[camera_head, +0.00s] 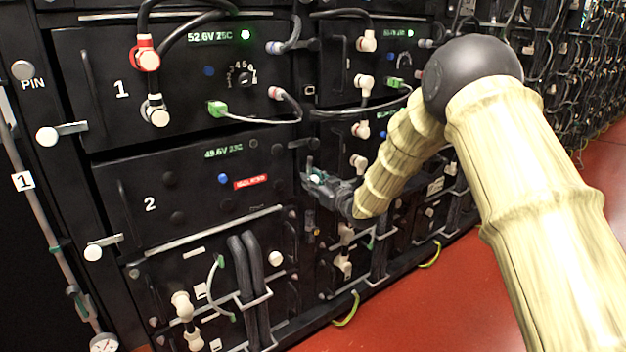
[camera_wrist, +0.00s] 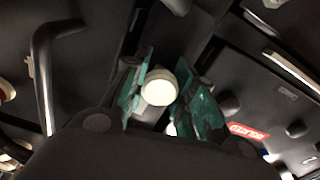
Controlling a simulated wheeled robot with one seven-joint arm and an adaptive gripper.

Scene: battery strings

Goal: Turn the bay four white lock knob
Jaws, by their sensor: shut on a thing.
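A round white knob (camera_wrist: 160,88) sits between the green-padded fingers of my gripper (camera_wrist: 166,100) in the wrist view. The fingers are shut on it, one on each side, and its round face shows between the pads. In the head view my gripper (camera_head: 318,180) is at the rack front, just right of the bay marked 2 (camera_head: 150,204). It hides most of the knob there. No bay number four can be read in either view, and the latch behind the knob is mostly hidden.
A black handle (camera_wrist: 45,75) stands left of the fingers in the wrist view, and a red label (camera_wrist: 248,132) is at right. Cables (camera_head: 250,275) hang on the lower front. Another white knob (camera_head: 47,137) sticks out at left. Red floor (camera_head: 440,300) is clear.

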